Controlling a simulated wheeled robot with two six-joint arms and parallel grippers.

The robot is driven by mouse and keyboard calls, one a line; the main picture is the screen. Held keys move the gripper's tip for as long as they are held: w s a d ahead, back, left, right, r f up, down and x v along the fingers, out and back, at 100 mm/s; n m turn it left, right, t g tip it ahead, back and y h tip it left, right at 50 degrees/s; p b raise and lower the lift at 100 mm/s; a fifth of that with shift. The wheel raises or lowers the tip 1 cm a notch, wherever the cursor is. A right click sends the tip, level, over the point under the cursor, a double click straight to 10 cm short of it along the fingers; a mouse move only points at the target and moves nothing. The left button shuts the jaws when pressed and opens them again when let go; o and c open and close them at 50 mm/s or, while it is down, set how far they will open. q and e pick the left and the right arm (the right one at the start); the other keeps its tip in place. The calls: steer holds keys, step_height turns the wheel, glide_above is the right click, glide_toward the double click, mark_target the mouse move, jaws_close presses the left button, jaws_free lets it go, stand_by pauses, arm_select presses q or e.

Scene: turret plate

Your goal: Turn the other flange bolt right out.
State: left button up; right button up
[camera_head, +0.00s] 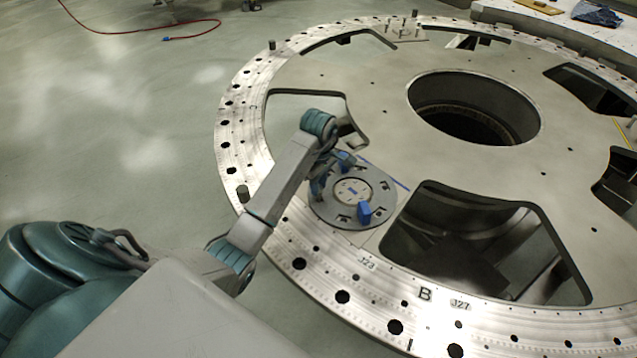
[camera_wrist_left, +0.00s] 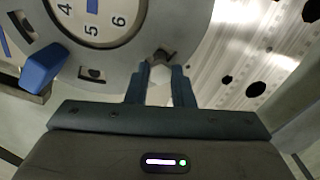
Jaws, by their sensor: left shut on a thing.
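The round grey flange (camera_head: 338,214) lies on the large turret plate near its front left. It has a pale centre dial, and the wrist view shows the digits 4, 5 and 6 on the dial (camera_wrist_left: 105,22). My left gripper (camera_head: 318,188) reaches down at the left edge of the flange. In the wrist view its two fingertips (camera_wrist_left: 162,72) are shut on a small dark flange bolt (camera_wrist_left: 163,55) at the flange rim. How far the bolt stands out is hidden. My right gripper is not in view.
The turret plate (camera_head: 375,90) has large cut-outs and a central hole. A red cable (camera_head: 130,32) lies on the floor.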

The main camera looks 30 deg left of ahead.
arm_select(q)
steer(key=shift+n, duration=0.4)
steer(key=shift+r, duration=0.1)
steer(key=shift+r+p, duration=0.9)
steer(key=shift+r, duration=0.35)
steer(key=shift+r+p, duration=2.2)
steer(key=shift+f, duration=0.1)
